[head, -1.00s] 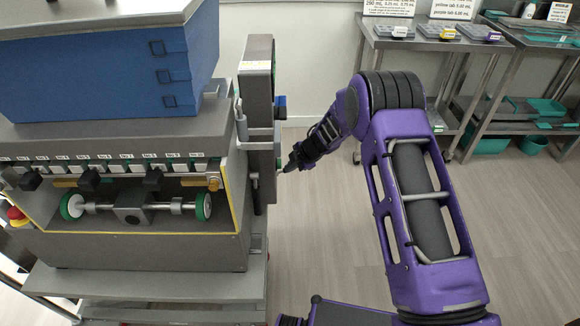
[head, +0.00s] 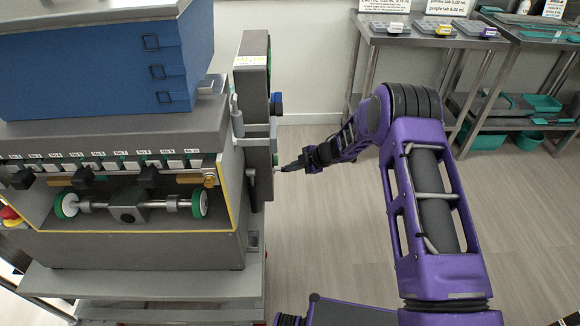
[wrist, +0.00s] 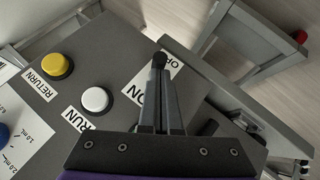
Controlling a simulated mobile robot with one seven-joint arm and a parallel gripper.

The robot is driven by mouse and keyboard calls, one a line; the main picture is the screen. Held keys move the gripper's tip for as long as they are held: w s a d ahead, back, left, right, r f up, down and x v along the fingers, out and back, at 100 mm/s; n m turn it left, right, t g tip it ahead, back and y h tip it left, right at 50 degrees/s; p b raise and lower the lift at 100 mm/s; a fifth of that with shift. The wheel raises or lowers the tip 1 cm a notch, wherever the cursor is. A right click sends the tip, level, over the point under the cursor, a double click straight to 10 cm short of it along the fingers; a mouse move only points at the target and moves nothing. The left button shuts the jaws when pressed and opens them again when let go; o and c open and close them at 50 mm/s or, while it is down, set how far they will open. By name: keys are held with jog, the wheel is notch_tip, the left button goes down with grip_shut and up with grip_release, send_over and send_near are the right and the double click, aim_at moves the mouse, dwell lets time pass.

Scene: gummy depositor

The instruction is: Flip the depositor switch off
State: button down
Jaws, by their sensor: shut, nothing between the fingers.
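The depositor (head: 140,225) fills the left of the head view, with its grey control box (head: 254,110) on its right side. My gripper (head: 284,168) is shut and empty, with its tip close to the right face of that box. In the wrist view my shut gripper (wrist: 163,108) reaches over the panel between the ON label (wrist: 136,88) and the partly covered OFF label (wrist: 172,65). A dark rounded tip stands at the fingers' end; I cannot tell whether it is the switch lever or my fingertip. The switch's position and any contact are unclear.
The panel also holds a yellow RETURN button (wrist: 56,65), a white RUN button (wrist: 95,99) and a blue knob (wrist: 3,133). Steel tables (head: 400,42) stand at the back right. The floor (head: 330,230) right of the depositor is clear.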

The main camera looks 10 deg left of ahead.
jog(key=shift+d+f, duration=0.25)
jog(key=shift+f, duration=0.25)
jog(key=shift+r, duration=0.1)
jog(key=shift+r+p, duration=0.55)
jog(key=shift+r, duration=0.2)
